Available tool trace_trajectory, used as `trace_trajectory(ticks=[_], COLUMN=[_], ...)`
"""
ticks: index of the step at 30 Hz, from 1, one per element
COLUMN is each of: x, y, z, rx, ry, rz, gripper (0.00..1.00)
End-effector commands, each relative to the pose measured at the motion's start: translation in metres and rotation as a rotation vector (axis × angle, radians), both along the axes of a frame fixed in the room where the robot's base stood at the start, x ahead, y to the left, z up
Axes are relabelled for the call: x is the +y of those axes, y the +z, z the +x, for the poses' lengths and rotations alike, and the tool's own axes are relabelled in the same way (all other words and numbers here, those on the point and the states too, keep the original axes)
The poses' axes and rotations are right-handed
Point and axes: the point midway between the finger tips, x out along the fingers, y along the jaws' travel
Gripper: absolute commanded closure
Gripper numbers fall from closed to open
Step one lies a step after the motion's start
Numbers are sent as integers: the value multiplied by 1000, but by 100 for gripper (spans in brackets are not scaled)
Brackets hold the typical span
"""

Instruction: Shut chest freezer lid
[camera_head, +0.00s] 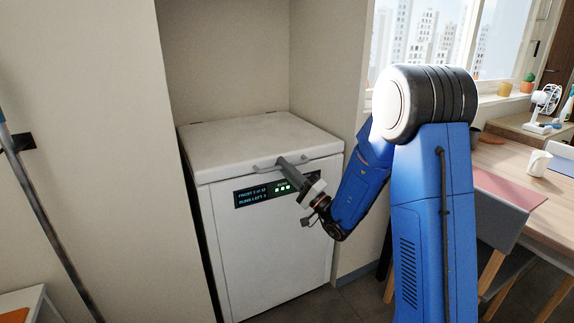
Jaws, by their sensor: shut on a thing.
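The white chest freezer (268,245) stands in a recess between two walls. Its lid (245,140) lies flat on the body and looks shut; any very thin gap at its front edge is too small to tell. A grey bar handle (262,170) runs along the lid's front edge. My gripper (282,160) is at the middle of this handle, shut on it, and the fingers hide part of the bar. A dark display (258,194) with lit text and green lights is on the freezer's front, partly covered by my gripper.
A wooden table (535,195) with a white mug (538,163) and a small fan (545,103) is at the right, with a chair (505,235) in front. A dark pole (45,220) leans at the left. Bare floor shows before the freezer.

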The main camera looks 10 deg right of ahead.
Motion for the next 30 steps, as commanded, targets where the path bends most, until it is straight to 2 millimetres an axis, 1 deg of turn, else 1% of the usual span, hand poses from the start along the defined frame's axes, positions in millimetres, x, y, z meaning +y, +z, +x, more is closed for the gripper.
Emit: trace_trajectory(ticks=[1, 3, 17, 18, 26, 30], x=[1, 2, 2, 2, 0, -11], y=[-6, -7, -11, -11, -14, -20], z=[2, 4, 5, 5, 2, -7], rx=[6, 3, 5, 6, 7, 5], ry=[0, 0, -1, -1, -1, -4], rz=[-2, -1, -2, -2, -2, -1], gripper=[100, 100, 100, 81, 80, 80])
